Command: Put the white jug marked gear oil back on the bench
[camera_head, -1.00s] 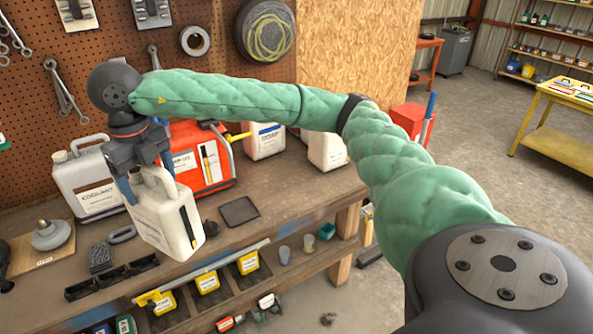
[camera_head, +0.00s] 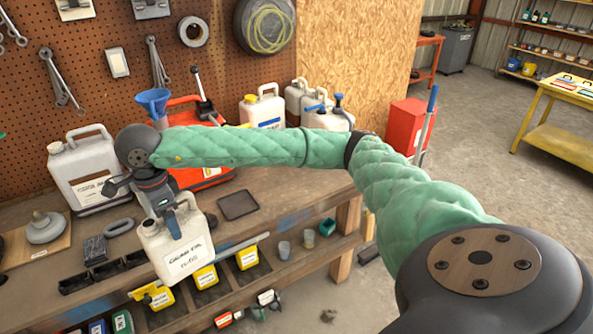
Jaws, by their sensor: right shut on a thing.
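My right gripper (camera_head: 172,214) is shut on a white jug (camera_head: 188,252) at its top handle. The jug has a white label with dark writing, facing me, too small to read surely. It hangs roughly upright at the front edge of the wooden bench (camera_head: 285,182), its lower part overlapping the yellow bins below in the picture. I cannot tell whether its base touches anything. My left gripper is not in view.
A larger white jug (camera_head: 88,172) stands left on the bench. A red can (camera_head: 205,178) is partly behind my arm, with a blue funnel (camera_head: 153,102) nearby. More white jugs (camera_head: 262,108) stand at the back. A dark flat tray (camera_head: 238,205) lies right of the held jug.

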